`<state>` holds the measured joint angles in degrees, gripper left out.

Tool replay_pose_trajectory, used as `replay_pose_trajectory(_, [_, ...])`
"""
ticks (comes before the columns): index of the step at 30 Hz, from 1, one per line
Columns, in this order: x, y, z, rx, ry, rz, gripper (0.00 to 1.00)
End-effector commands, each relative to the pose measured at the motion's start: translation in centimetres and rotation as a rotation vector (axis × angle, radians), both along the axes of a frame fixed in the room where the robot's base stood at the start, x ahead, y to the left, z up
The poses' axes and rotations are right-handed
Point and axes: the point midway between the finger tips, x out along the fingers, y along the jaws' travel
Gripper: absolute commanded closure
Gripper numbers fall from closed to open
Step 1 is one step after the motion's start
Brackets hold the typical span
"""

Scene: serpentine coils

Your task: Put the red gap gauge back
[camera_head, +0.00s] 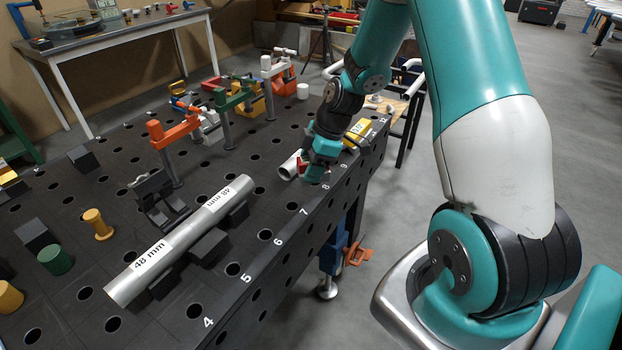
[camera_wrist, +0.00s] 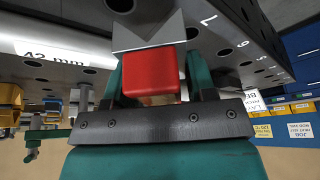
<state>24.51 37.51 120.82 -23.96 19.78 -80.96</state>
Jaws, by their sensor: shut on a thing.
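My gripper (camera_head: 312,170) is low over the right edge of the black perforated table (camera_head: 262,200), beside a short pipe (camera_head: 289,166). In the wrist view the teal fingers of my gripper (camera_wrist: 153,88) are shut on the red gap gauge (camera_wrist: 150,74), which shows as a red block between them. A grey metal part (camera_wrist: 150,36) with slanted edges adjoins the red block; I cannot tell whether it belongs to the gauge.
A long pipe marked 48 mm (camera_head: 185,240) lies on dark supports at the front left. Orange (camera_head: 173,132) and green (camera_head: 230,97) clamps stand farther back. A yellow labelled piece (camera_head: 360,127) lies behind my gripper at the table's edge.

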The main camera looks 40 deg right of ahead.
Motion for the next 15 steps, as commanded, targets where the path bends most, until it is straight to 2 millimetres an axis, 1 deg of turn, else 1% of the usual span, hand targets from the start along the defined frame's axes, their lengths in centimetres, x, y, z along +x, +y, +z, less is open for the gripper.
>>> replay_pose_trajectory(5, [0.0,0.0,-1.6,0.001,0.002,0.001,0.81])
replay_pose_trajectory(9, [0.0,0.0,-3.7,0.001,0.003,0.0,0.81])
replay_pose_trajectory(12, [0.0,0.0,-4.5,0.0,0.0,0.0,0.81])
replay_pose_trajectory(15, [0.0,0.0,-4.6,-0.001,-0.002,0.0,0.81])
